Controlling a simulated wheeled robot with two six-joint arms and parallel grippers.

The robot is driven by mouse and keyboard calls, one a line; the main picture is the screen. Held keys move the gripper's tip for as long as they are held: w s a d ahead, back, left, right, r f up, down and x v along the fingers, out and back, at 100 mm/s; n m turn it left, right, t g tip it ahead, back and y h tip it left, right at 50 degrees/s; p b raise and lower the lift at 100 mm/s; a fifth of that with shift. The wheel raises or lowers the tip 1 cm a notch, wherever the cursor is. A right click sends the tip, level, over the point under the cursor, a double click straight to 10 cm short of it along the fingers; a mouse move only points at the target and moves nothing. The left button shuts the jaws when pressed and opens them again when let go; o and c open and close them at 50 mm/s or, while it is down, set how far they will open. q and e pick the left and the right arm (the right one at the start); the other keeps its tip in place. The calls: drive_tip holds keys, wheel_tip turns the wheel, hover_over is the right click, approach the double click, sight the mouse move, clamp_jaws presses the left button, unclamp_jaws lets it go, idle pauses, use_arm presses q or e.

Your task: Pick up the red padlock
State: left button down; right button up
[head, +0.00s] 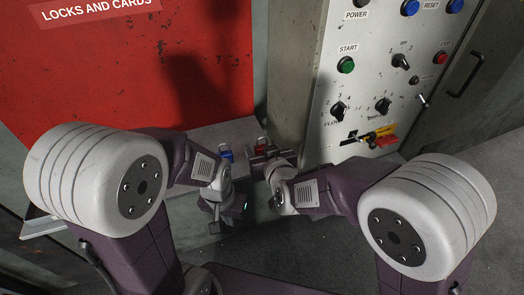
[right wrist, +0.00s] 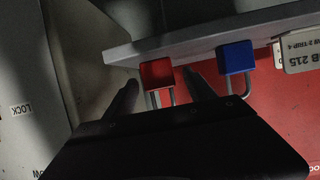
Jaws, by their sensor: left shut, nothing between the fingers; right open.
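The red padlock (head: 262,143) is by the grey ledge below the red board, partly hidden by my right gripper (head: 267,155). In the right wrist view the red padlock (right wrist: 157,73) shows its red body against the ledge and its metal shackle towards my gripper. My right gripper (right wrist: 160,78) is open, with one dark finger on each side of the padlock in the picture. I cannot tell whether the fingers touch it. My left gripper (head: 214,226) is shut and empty, lower and to the left of the padlock.
A blue padlock (right wrist: 236,58) sits close beside the red one, with a white tag (right wrist: 300,52) beyond it. The grey ledge (right wrist: 190,36) runs behind them. A control panel (head: 340,75) with buttons and a red and yellow switch (head: 384,140) stands at the right.

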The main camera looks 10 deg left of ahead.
drive_tip(key=shift+w+a+f, duration=0.15)
drive_tip(key=shift+w+a, duration=0.05)
drive_tip(key=shift+w, duration=0.05)
drive_tip(key=shift+s+d, duration=0.1)
drive_tip(key=c, duration=0.5)
clamp_jaws()
wheel_tip(320, 180, up, 10)
drive_tip(key=p, duration=0.3)
drive_tip(key=shift+f+p, duration=0.15)
drive_tip(key=shift+p, duration=0.15)
drive_tip(key=shift+r, duration=0.25)
